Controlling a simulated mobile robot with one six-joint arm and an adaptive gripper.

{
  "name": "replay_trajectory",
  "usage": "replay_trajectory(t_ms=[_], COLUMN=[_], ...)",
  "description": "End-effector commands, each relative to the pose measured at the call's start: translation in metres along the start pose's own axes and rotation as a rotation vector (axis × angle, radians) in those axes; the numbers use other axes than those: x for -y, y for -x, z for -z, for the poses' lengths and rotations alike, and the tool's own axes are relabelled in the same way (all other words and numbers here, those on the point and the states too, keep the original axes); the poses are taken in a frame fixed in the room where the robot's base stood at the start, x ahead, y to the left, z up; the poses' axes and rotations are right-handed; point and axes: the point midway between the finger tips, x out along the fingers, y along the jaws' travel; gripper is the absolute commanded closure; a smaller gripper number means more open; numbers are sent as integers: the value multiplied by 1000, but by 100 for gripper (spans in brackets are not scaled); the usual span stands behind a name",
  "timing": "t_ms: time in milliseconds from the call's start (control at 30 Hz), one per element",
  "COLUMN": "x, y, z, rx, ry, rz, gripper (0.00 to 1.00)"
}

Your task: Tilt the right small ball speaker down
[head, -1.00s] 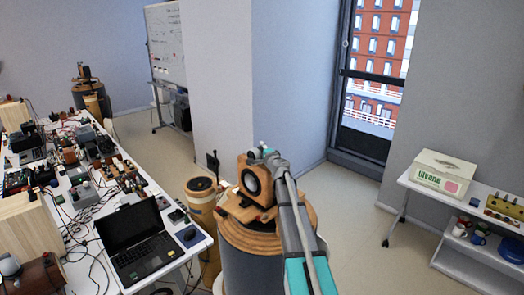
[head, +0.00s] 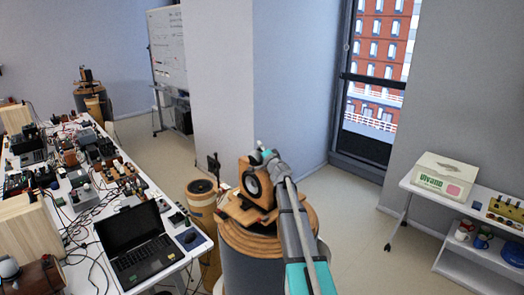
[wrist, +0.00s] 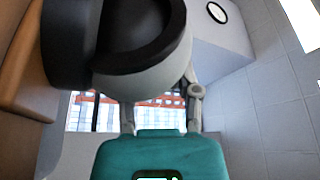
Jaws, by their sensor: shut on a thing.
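The right speaker (head: 246,172) is a wooden housing with a round black cone and a pale ring. It sits on a wooden base on top of a barrel-like stand (head: 265,240), its cone facing front-right and looking tilted. My gripper (head: 264,158) is at the speaker's upper right side and is shut on it; my arm hides that side. In the wrist view a large grey rounded body with a black ring (wrist: 150,75) fills the top, close to the grey finger links. The fingertips and exact contact are hidden there.
A second speaker (head: 86,74) stands on a barrel at the back left. A cluttered table with a laptop (head: 133,238) is at the left. A shorter drum (head: 201,197) stands beside the stand. A white shelf (head: 415,190) with a box (head: 445,174) is at the right.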

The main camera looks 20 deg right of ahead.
Motion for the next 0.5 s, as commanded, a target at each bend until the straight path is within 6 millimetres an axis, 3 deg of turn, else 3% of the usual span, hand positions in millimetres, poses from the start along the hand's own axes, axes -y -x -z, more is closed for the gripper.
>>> replay_trajectory(t_ms=[500], x=[3], y=[0], z=[-1], rx=[1], ry=[62], rz=[26], gripper=[100])
